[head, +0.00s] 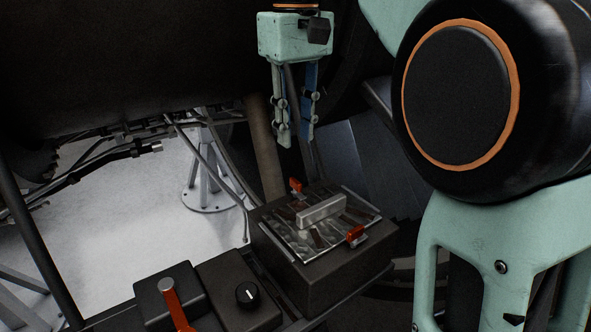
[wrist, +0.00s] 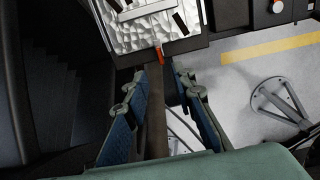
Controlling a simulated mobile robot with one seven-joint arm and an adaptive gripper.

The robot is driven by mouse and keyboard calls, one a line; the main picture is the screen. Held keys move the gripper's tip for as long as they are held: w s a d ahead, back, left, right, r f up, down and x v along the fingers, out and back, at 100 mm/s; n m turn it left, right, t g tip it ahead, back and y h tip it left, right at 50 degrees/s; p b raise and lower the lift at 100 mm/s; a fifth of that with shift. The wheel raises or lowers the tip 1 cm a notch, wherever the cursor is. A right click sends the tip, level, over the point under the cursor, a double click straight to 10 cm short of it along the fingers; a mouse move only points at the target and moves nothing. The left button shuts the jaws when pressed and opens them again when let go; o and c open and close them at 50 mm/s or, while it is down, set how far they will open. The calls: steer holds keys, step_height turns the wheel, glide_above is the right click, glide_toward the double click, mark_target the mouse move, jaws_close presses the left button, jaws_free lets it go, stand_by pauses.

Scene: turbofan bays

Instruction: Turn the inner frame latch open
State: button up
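A dark box (head: 318,279) carries a metal plate (head: 282,237) with a raised bar handle (head: 321,210). Two small red latches sit at the plate's edges: a far latch (head: 296,185) and a near latch (head: 355,235). I cannot tell from the pictures which is the inner frame latch. My gripper (head: 294,143) hangs above the far latch, pointing down, with its fingers apart and empty. In the wrist view, one red latch (wrist: 160,54) shows at the plate's edge, just beyond and between the fingertips (wrist: 159,76). The gripper is not touching it.
A dark panel with a red lever (head: 175,306) and a black knob (head: 247,294) stands left of the box. A brown post (head: 264,147) and thin pipes rise close behind the box. A large dark casing (head: 120,60) fills the upper left.

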mark_target(296, 181)
step_height(296, 181, down, 9)
steer(key=shift+f+b, duration=0.15)
steer(key=shift+b, duration=0.5)
jaws_close()
